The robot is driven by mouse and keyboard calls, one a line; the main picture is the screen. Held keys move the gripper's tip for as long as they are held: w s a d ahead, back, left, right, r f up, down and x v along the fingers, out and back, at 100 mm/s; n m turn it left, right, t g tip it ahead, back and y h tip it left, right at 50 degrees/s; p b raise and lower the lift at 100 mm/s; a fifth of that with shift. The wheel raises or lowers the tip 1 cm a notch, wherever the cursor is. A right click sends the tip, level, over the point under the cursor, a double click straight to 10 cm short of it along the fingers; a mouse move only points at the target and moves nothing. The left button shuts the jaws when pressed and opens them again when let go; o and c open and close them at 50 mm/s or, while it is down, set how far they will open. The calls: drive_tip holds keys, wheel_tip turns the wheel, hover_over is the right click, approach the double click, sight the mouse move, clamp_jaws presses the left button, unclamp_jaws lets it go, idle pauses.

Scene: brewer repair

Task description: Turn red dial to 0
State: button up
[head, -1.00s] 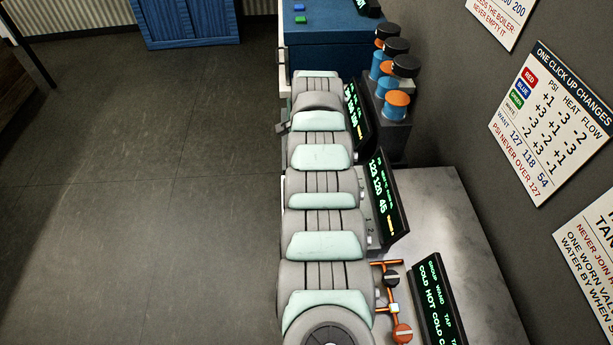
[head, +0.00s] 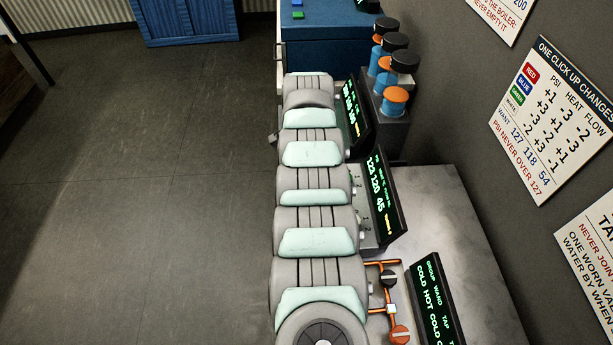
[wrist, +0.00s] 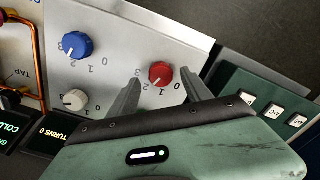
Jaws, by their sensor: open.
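The red dial (wrist: 161,74) sits on a light panel (wrist: 110,40) at the middle of the wrist view. Numbers 0, 1, 2 and 3 are printed around it. Its pointer setting is too small to tell. My gripper (wrist: 163,84) is open, with one finger on each side of the red dial in the picture. I cannot tell whether the fingers touch it. In the head view my arm covers the panel's dials, and the gripper is hidden.
A blue dial (wrist: 77,45) and a white dial (wrist: 75,100) sit left of the red one. A green panel with square buttons (wrist: 272,112) is at right. Orange pipes (head: 388,295) and lit displays (head: 381,202) stand beside my arm. A wall chart (head: 553,122) lists click changes.

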wheel_tip(320, 180, down, 3)
drive_tip(key=shift+r+b, duration=0.2)
drive_tip(key=shift+b, duration=0.45)
drive_tip(key=shift+r, duration=0.1)
drive_tip(key=shift+c, duration=0.5)
clamp_jaws()
